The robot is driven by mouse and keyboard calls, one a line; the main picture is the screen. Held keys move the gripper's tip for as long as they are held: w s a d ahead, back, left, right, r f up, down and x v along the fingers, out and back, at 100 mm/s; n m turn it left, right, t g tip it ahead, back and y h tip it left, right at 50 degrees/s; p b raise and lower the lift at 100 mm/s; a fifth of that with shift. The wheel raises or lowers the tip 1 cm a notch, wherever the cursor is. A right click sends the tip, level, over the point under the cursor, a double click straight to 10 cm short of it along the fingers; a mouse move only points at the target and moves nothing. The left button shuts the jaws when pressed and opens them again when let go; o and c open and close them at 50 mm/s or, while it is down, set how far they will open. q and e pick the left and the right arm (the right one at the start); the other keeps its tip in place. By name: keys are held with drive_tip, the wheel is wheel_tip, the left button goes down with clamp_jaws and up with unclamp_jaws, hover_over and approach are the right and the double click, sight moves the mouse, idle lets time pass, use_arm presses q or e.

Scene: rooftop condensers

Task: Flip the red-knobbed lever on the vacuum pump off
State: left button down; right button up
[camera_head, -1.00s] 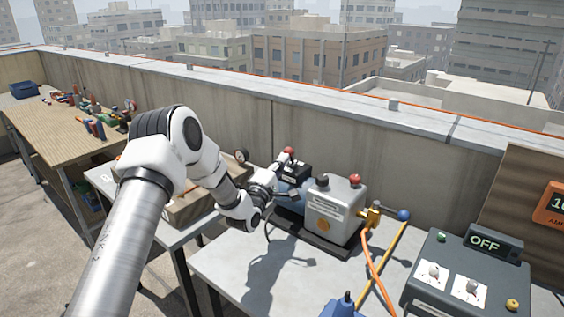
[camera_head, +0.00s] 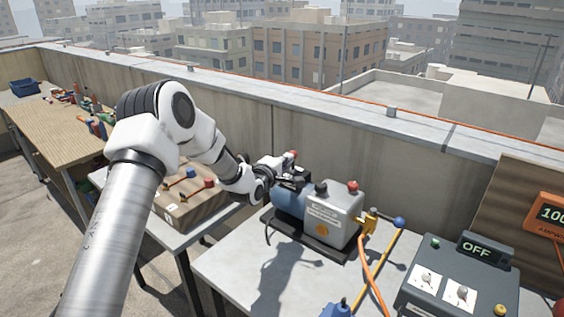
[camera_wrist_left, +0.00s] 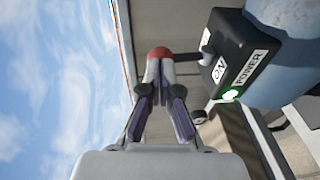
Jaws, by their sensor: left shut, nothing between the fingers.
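The vacuum pump (camera_head: 333,218) stands on the near table, with a grey body and a blue motor (camera_head: 289,200). Its black switch box (camera_wrist_left: 233,48) shows ON and POWER labels and a lit green lamp (camera_wrist_left: 230,95) in the left wrist view. A lever stem (camera_wrist_left: 187,58) sticks out of the box towards the red knob (camera_wrist_left: 160,53), which shows in the head view too (camera_head: 292,154). My left gripper (camera_wrist_left: 160,78) is shut and empty, its fingertips right at the knob; I cannot tell whether they touch. My right gripper is not in view.
A brass valve (camera_head: 368,222) with a blue-balled yellow handle and an orange hose sits right of the pump. A grey control box (camera_head: 458,287) reads OFF. A wooden box (camera_head: 190,205) with small levers stands left. The parapet (camera_head: 400,165) runs behind.

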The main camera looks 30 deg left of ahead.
sight(294, 152)
use_arm(q)
drive_tip(key=w+g+p, duration=0.1)
drive_tip(key=r+g+p, duration=0.1)
drive_tip(key=shift+w+d+r+g, duration=0.1)
drive_tip(key=shift+w+r+g, duration=0.2)
drive_tip(key=shift+w+g, duration=0.3)
drive_tip(key=shift+g, duration=0.1)
drive_tip(key=shift+w+f+m+g, duration=0.1)
drive_tip(key=shift+w+m+g, duration=0.2)
drive_tip(key=shift+w+g, duration=0.25)
drive_tip(key=shift+w+b, duration=0.25)
drive_tip(key=shift+b, duration=0.15)
